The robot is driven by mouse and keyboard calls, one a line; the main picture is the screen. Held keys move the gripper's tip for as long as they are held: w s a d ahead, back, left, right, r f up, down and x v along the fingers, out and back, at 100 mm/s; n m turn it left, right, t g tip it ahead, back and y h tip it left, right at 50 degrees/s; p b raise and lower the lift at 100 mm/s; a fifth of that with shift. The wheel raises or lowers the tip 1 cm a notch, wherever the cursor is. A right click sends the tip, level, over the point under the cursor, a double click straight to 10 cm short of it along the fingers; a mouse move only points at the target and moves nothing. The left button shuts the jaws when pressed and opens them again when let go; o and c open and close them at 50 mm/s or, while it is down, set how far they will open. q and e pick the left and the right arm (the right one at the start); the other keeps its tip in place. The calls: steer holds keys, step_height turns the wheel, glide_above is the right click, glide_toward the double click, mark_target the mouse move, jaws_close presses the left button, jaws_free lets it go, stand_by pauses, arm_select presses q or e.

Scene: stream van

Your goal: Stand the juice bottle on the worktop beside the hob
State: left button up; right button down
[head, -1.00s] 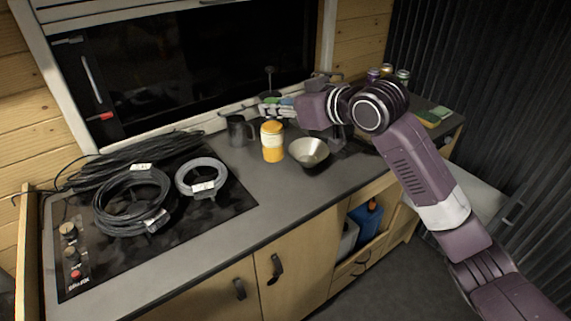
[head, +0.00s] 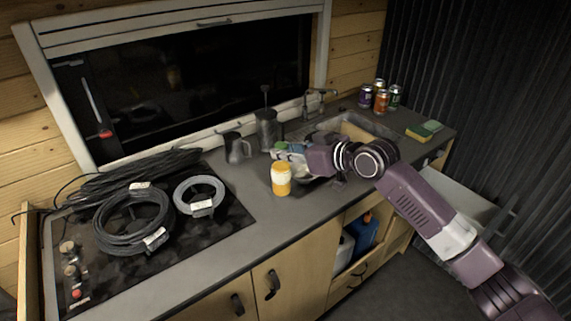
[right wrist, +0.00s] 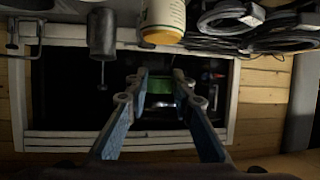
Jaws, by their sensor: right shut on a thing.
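The juice bottle (head: 281,180) is upright, with an orange-yellow and white body and a green cap. My right gripper (head: 283,150) is shut on its upper end, with the body below the fingers. In the right wrist view, the green cap lies between the blue fingers (right wrist: 160,86), and the bottle's body (right wrist: 162,14) shows at the top edge. The bottle is over the worktop (head: 232,257), right of the black hob (head: 225,222). I cannot tell whether its base touches. My left gripper is not in view.
Coiled cables (head: 132,222) and a grey coil (head: 201,195) cover much of the hob. A dark mug (head: 237,148) and a utensil pot (head: 267,130) stand behind the bottle. A bowl is mostly hidden behind it. The worktop between hob and bottle is clear.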

mark_target(287, 169)
step_height(287, 169, down, 6)
steer(key=shift+r+p, duration=0.25)
steer(key=shift+p, duration=0.25)
steer(key=shift+f+b, duration=0.3)
steer(key=c, duration=1.7)
jaws_free()
steer(key=shift+o, duration=0.2)
steer(key=shift+r, duration=0.1)
